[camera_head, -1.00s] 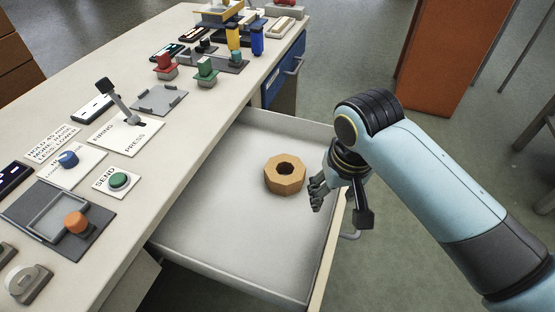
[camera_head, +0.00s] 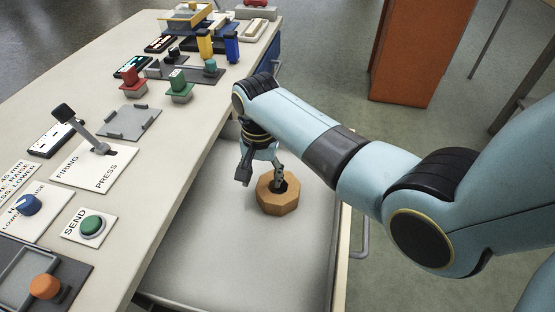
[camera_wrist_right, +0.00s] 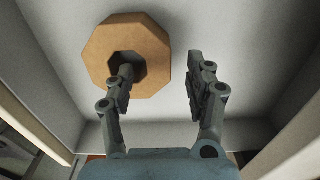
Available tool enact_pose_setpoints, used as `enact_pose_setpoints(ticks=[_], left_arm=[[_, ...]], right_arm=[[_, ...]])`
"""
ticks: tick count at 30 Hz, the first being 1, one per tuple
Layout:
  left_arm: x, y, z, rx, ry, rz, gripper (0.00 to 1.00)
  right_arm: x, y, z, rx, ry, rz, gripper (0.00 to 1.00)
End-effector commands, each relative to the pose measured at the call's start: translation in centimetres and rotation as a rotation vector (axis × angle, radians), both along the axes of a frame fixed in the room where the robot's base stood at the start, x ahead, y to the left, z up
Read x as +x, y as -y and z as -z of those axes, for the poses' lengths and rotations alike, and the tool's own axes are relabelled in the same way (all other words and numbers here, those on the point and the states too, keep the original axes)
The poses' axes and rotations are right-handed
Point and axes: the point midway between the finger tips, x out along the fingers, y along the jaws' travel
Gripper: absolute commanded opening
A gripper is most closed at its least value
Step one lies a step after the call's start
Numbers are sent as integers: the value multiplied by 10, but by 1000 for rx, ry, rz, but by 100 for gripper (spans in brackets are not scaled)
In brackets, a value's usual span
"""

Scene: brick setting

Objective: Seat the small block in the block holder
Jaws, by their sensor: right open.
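A tan eight-sided block (camera_head: 279,198) with a dark hole through its middle lies in the open white drawer; it also shows in the right wrist view (camera_wrist_right: 95,52). My right gripper (camera_head: 262,175) is open, pointing down into the drawer at the block. In the right wrist view my right gripper (camera_wrist_right: 160,70) has its left finger over or in the hole and its right finger outside the block's right edge. Contact cannot be told. A flat grey holder (camera_head: 128,123) with raised corner clips sits empty on the counter. My left gripper is not in view.
The counter carries a lever (camera_head: 82,130), a green send button (camera_head: 91,225), a blue knob (camera_head: 26,205), and red (camera_head: 132,82) and green (camera_head: 179,86) blocks on bases.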

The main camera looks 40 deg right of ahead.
Motion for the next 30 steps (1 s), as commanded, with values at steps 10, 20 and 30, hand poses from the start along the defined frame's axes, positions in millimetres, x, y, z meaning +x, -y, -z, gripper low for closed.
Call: enact_pose_setpoints(ticks=[10, 20, 30], left_arm=[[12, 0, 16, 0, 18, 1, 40], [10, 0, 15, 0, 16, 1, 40], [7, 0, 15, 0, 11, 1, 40]], right_arm=[[0, 2, 43, -1, -1, -1, 54], [0, 1, 43, 0, 0, -1, 36], [0, 1, 43, 0, -1, -1, 0]])
